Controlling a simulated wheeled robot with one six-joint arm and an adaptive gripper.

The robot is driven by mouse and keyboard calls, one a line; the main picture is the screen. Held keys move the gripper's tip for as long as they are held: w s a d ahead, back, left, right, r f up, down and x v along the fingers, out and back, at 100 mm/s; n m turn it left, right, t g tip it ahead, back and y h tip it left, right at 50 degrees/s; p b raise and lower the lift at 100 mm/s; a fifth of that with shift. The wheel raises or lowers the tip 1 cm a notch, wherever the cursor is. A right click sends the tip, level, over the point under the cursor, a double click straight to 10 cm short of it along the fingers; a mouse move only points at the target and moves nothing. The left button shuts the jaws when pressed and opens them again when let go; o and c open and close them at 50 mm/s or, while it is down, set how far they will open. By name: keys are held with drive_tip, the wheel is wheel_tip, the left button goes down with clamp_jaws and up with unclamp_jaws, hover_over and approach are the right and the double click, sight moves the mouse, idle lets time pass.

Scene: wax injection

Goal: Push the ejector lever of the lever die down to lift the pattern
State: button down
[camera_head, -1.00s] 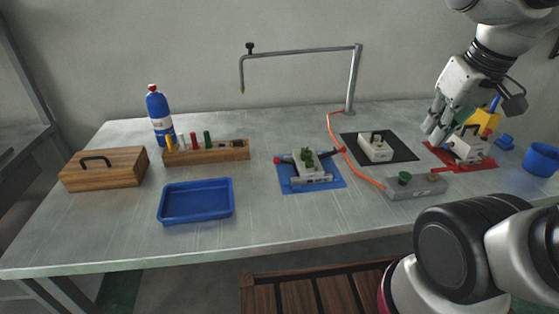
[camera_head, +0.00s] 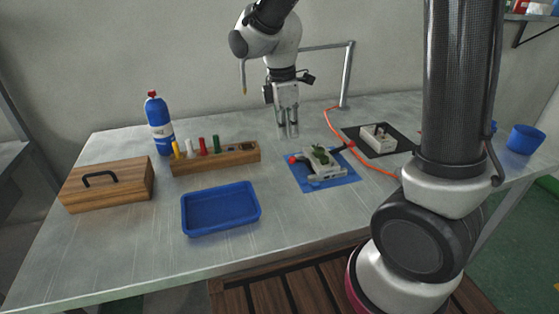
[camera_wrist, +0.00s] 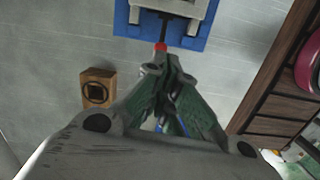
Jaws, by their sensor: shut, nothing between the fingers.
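The die (camera_head: 320,160) sits on a blue mat (camera_head: 340,178) near the middle of the table, with a green part on top. A dark lever with a red tip (camera_head: 292,160) sticks out on its left, and another red end shows on its right. My gripper (camera_head: 288,134) is shut and empty, pointing down above and behind the left lever's red tip. In the wrist view the die (camera_wrist: 178,10) is at the top edge, and the lever's red tip (camera_wrist: 160,47) lies just beyond my fingertips (camera_wrist: 163,66). Contact cannot be told there.
A blue tray (camera_head: 222,209), a wooden rack (camera_head: 215,158) with coloured sticks, a lidded wooden box (camera_head: 108,184) and a blue bottle (camera_head: 159,124) stand to the left. A pale block (camera_head: 378,138) is on a black mat to the right.

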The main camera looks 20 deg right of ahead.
sight(290, 158)
drive_tip(key=shift+n, duration=0.7)
drive_tip(key=f, duration=0.6)
drive_tip(key=shift+d, duration=0.4)
drive_tip(key=shift+f, duration=0.5)
wheel_tip(290, 158, down, 2)
drive_tip(key=shift+f, duration=0.15)
drive_tip(key=shift+a+r, duration=0.3)
drive_tip(key=shift+a, duration=0.5)
drive_tip(key=shift+a+r, duration=0.3)
drive_tip(key=shift+a, duration=0.45)
